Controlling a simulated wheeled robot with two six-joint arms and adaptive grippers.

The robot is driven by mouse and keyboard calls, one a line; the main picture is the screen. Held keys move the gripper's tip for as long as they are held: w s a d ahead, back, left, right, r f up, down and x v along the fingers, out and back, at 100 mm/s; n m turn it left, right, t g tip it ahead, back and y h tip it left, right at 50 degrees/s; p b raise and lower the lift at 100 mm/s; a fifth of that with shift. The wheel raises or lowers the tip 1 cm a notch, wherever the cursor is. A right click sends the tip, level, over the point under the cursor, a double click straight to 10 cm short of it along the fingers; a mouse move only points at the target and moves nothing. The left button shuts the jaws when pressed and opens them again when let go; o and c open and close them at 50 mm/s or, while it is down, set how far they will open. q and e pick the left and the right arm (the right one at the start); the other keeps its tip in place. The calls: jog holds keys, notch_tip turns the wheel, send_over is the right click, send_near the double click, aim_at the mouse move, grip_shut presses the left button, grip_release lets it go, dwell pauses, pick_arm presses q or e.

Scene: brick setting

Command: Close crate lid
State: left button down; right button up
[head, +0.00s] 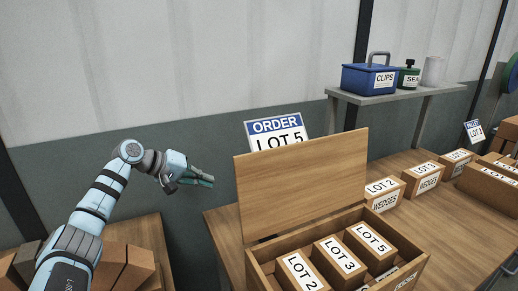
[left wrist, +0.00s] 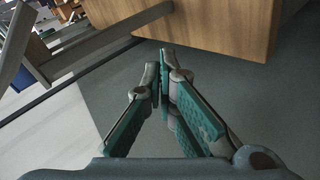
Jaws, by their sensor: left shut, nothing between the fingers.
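A wooden crate (head: 262,271) stands on the table with its lid (head: 302,180) raised upright along the back edge. Inside are boxes labelled LOT 2 (head: 301,272), LOT 3 (head: 340,263) and LOT 5 (head: 371,245). My left gripper (head: 210,180) is shut and empty, left of the raised lid and apart from it. In the left wrist view the fingers (left wrist: 165,62) meet at their tips, with a wooden panel (left wrist: 205,30), likely the lid, beyond them. My right gripper is not in view.
An order sign (head: 276,130) stands behind the lid. Boxes labelled LOT 2 (head: 384,192) and LOT 3 (head: 422,178) sit right of the crate on the table (head: 222,226). A shelf (head: 400,96) at the back holds a blue clips box (head: 368,78). Brown blocks (head: 130,267) lie at lower left.

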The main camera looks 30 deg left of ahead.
pick_arm(q)
jog(key=w+d+r+t+h, duration=0.3)
jog(key=d+r+h, duration=0.5)
jog(key=d+r, duration=0.45)
jog(key=shift+m, duration=0.3)
jog(key=p+x, duration=0.1)
jog(key=x, duration=0.7)
jog(key=shift+w+d, duration=0.1)
jog(key=shift+w+d+f, duration=0.1)
jog(key=shift+w+d, duration=0.2)
jog(key=shift+p, duration=0.3)
